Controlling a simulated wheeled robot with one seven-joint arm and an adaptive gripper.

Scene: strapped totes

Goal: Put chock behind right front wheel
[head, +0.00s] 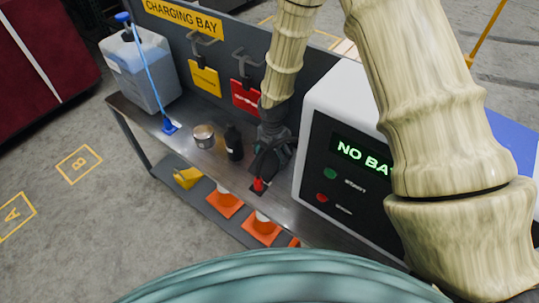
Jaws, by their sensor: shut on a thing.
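My gripper (264,168) is over the metal bench, between a black bottle and a white machine. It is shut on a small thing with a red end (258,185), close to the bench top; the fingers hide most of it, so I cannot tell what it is. A yellow block (187,178), possibly the chock, lies on the lower shelf under the bench, left of the orange cones and apart from my gripper. No wheel can be made out in the head view.
The bench (150,119) also holds a blue-tinted tub (148,75), a blue-handled tool (150,75), a tin (204,136), the bottle (234,143) and the machine (323,175). Tags hang behind. Floor by marks A and B (79,164) is clear.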

